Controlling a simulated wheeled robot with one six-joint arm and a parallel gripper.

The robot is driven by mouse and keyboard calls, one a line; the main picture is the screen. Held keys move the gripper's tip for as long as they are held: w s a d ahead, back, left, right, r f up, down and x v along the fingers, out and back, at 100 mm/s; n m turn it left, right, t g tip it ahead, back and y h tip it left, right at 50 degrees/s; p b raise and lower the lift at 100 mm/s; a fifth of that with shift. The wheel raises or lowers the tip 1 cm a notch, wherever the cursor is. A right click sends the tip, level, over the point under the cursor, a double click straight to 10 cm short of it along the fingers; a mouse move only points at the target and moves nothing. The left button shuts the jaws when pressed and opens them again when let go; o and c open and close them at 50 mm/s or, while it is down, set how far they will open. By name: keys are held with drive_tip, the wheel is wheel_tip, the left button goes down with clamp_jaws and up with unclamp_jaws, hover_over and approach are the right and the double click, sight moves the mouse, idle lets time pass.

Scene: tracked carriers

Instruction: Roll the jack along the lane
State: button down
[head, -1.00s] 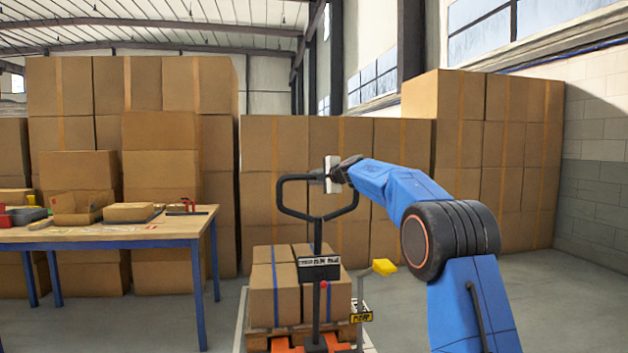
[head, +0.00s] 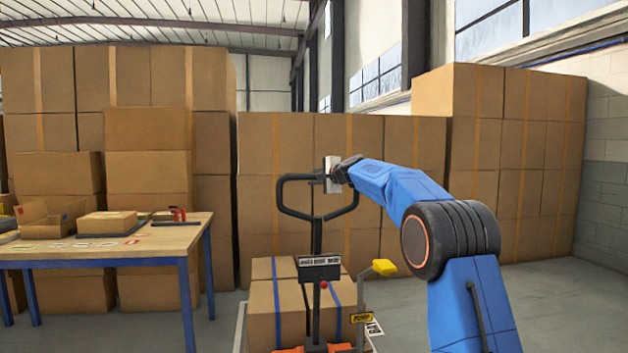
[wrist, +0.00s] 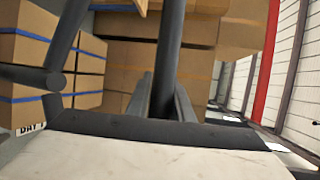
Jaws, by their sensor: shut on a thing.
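The jack is a hand pallet jack with a dark loop handle (head: 293,212), a dark upright column and orange parts (head: 318,349) at the bottom edge. It stands upright in front of me. In the wrist view, dark bars of the handle (wrist: 170,45) run close to the fingers. Strapped cardboard boxes (head: 265,310) sit low behind the column. The lane's floor is mostly hidden; a pale line shows left of the load (head: 240,325).
A wooden table (head: 170,238) with blue legs and small boxes stands at left. Tall carton stacks (head: 375,150) close off the back. A yellow-topped post (head: 384,267) stands right of the load. Clear floor (head: 550,310) lies at right.

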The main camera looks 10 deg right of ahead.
drive_tip(key=shift+w, duration=0.2)
drive_tip(key=c, duration=1.6)
unclamp_jaws()
drive_tip(key=shift+o, duration=0.2)
drive_tip(key=v, duration=1.7)
drive_tip(key=shift+s+d+r, duration=0.1)
